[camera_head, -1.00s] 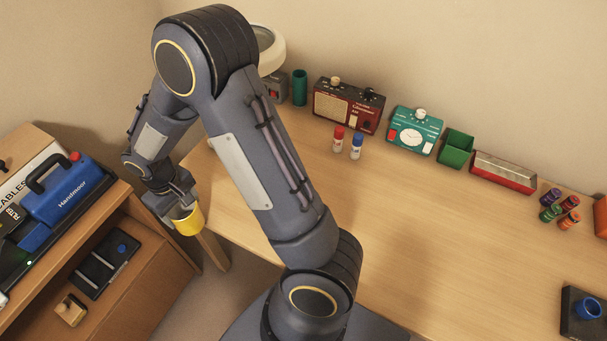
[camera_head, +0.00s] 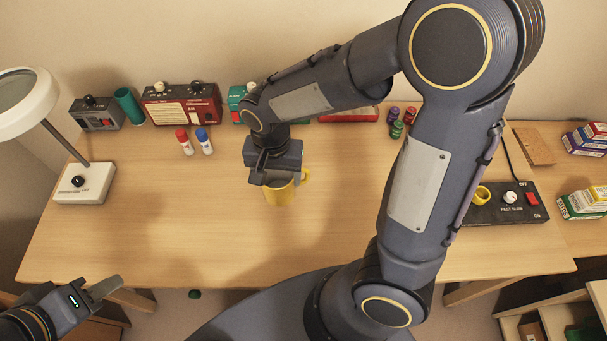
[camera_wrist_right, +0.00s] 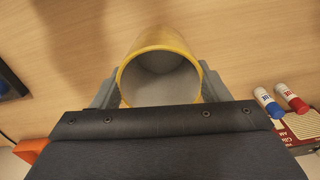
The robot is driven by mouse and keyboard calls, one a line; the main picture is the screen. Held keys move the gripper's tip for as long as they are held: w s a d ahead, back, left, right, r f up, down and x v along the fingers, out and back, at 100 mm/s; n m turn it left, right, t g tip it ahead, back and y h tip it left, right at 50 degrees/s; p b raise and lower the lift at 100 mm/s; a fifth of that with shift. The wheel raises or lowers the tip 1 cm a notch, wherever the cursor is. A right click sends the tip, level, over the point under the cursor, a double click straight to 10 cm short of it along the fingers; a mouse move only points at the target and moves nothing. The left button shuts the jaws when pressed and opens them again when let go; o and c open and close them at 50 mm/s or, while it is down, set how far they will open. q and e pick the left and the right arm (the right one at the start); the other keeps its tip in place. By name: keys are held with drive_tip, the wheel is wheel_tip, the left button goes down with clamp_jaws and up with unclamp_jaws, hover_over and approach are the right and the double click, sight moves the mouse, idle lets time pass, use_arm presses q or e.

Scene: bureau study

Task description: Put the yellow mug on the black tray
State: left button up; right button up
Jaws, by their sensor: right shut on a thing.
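The yellow mug (camera_head: 281,191) is held by my right gripper (camera_head: 276,180) above the middle of the desk. In the right wrist view the mug (camera_wrist_right: 160,75) sits between the two fingers, its grey inside facing the camera. Its handle points right in the head view. The black tray is hidden behind my right arm in the head view. A dark slab edge with something blue on it, apparently the tray (camera_wrist_right: 12,75), shows at the left edge of the wrist view. My left gripper (camera_head: 85,290) is at the lower left, away from the desk objects; its jaw opening is unclear.
Red and blue marker-like bottles (camera_head: 195,142) stand in front of the red radio (camera_head: 182,105). A magnifier lamp (camera_head: 85,183) is at the left. A black control box (camera_head: 505,205) with a yellow ring is right of my arm. The desk's front left (camera_head: 130,225) is clear.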

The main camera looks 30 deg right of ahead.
drive_tip(key=s+r+m, duration=0.2)
drive_tip(key=s+m, duration=0.1)
drive_tip(key=s, duration=0.1)
drive_tip(key=shift+w+d+f+p, duration=0.15)
drive_tip(key=shift+w+d+f, duration=1.4)
drive_tip(key=shift+f, duration=0.55)
drive_tip(key=shift+w+d+f+p, duration=0.2)
drive_tip(key=shift+w+d+f, duration=1.35)
drive_tip(key=shift+f, duration=0.55)
drive_tip(key=shift+w+d+f+p, duration=0.15)
drive_tip(key=shift+w+d+f, duration=1.15)
drive_tip(key=shift+d+f, duration=0.65)
drive_tip(key=shift+a+f, duration=0.15)
drive_tip(key=shift+f, duration=0.05)
drive_tip(key=shift+f, duration=0.2)
drive_tip(key=o, duration=1.3)
drive_tip(key=shift+r, duration=0.2)
